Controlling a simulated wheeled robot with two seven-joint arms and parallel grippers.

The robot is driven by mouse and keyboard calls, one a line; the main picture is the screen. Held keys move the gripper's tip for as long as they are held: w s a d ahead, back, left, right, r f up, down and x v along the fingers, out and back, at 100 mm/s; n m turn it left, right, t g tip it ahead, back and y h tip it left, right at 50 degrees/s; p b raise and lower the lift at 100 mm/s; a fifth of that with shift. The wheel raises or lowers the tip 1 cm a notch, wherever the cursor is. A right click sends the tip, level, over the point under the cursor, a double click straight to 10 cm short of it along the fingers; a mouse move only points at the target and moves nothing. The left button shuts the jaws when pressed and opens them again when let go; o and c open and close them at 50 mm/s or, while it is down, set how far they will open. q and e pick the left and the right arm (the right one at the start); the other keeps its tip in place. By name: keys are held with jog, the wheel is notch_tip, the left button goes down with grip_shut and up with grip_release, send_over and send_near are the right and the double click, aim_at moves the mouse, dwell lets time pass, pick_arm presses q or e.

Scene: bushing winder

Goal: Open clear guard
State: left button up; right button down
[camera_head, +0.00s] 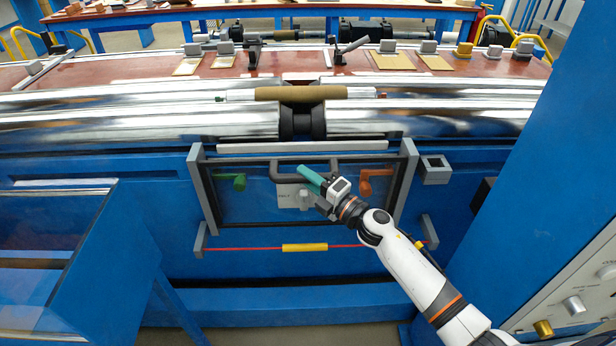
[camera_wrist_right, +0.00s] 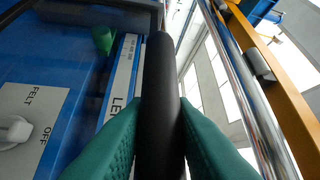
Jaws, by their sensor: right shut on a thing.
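The clear guard (camera_head: 246,205) is a see-through panel in a dark frame on the blue machine front, between two grey side posts. It stands upright over a green knob, an orange knob and a white label. Its dark bar handle (camera_head: 285,177) runs across the upper middle. My right gripper (camera_head: 312,177) has its teal fingers at this handle. In the right wrist view the fingers (camera_wrist_right: 160,130) press both sides of the black handle bar (camera_wrist_right: 158,85). The gripper hides part of the handle. My left gripper is not in view.
A red cord with a yellow sleeve (camera_head: 305,247) runs below the guard. Above lie shiny rollers (camera_head: 100,122) and a brown-wrapped bar (camera_head: 300,93). A clear-topped blue housing (camera_head: 60,235) stands left; a blue cabinet with a knobbed panel (camera_head: 573,306) stands right.

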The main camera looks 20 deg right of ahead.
jog(key=shift+f, duration=0.15)
jog(key=c, duration=1.2)
grip_release()
jog(key=shift+c, duration=0.2)
jog(key=b+v, duration=0.2)
jog(key=v, duration=1)
